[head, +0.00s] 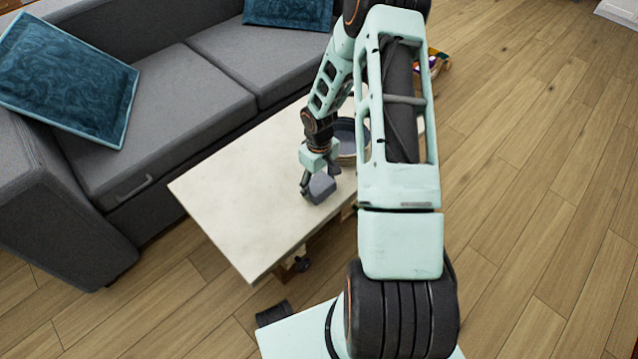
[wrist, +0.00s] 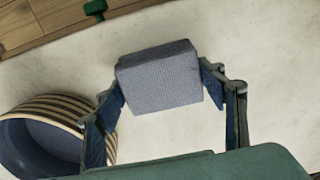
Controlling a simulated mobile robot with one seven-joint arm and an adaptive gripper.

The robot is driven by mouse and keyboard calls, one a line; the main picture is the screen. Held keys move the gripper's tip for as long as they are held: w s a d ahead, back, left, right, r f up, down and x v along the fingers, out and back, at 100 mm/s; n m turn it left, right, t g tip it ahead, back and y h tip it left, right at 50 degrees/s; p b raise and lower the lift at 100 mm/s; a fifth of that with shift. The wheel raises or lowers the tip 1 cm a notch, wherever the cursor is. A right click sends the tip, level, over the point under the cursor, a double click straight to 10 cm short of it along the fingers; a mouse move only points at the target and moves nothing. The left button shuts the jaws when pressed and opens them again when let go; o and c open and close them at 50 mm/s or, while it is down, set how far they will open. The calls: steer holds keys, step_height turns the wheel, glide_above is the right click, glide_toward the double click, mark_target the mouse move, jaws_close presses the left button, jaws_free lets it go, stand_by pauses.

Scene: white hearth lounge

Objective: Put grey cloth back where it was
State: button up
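The grey cloth (head: 321,187) looks like a small folded block with a woven surface. In the wrist view the cloth (wrist: 160,78) sits between the two fingers, with a finger against each side. My gripper (head: 320,178) is shut on it, over the pale table (head: 235,195).
A round striped basket (wrist: 80,104) with a dark blue inside stands on the table close to the gripper; its rim also shows in the head view (head: 347,158), partly behind my arm. A grey sofa (head: 165,100) runs along the table's far side. The table's left part is bare.

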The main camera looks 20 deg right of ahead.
mark_target(319, 183)
steer(key=o, duration=0.4)
step_height(319, 183, up, 12)
steer(key=p, duration=0.3)
steer(key=shift+r+p, duration=0.2)
steer(key=shift+p, duration=0.15)
